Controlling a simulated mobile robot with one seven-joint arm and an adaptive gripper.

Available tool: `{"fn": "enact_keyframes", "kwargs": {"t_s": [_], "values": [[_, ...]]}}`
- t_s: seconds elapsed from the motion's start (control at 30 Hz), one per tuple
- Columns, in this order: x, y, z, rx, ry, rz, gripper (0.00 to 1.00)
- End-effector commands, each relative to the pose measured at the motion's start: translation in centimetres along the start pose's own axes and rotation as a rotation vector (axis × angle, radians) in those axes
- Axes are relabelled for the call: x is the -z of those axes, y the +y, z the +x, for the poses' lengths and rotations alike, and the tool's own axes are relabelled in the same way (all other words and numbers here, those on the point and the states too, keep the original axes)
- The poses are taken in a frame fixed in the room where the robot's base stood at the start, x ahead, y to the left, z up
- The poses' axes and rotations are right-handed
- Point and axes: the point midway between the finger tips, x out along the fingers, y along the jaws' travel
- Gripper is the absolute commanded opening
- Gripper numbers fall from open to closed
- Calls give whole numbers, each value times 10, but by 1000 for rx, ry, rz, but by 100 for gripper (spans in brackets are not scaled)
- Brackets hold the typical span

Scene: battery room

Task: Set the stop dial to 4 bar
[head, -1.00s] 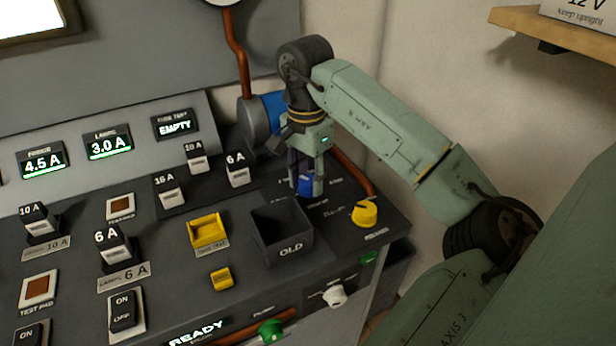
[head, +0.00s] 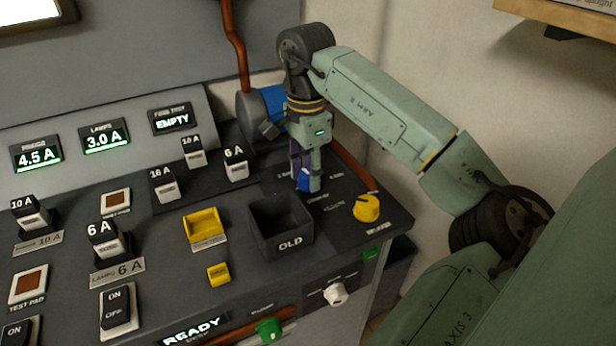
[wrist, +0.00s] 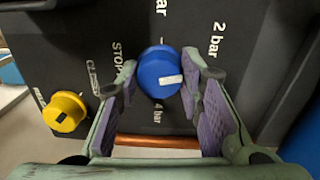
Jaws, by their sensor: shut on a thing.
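The stop dial is a round blue knob (wrist: 158,66) with a white mark on its face, on the dark panel top. In the wrist view the mark lies right of the knob's middle and points right. The "2 bar" label is at upper right, "4 bar" below the knob, and "STOP" at left; another bar label at the top is cut off. My gripper (wrist: 161,78) is shut on the knob, with a purple-padded finger on either side. In the head view my gripper (head: 308,186) points down and partly hides the blue knob (head: 302,180).
A yellow knob (head: 367,207) stands to the right, near the panel edge. The black OLD bin (head: 281,246) is just in front of my gripper. A blue-and-grey motor-like part (head: 268,108) and a copper pipe (head: 355,168) are close behind.

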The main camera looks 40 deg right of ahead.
Motion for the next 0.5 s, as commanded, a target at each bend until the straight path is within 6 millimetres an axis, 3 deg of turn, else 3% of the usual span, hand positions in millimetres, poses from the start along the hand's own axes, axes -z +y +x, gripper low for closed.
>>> {"fn": "enact_keyframes", "kwargs": {"t_s": [0.5], "values": [[1,-1,2,2,-13,493,6]]}}
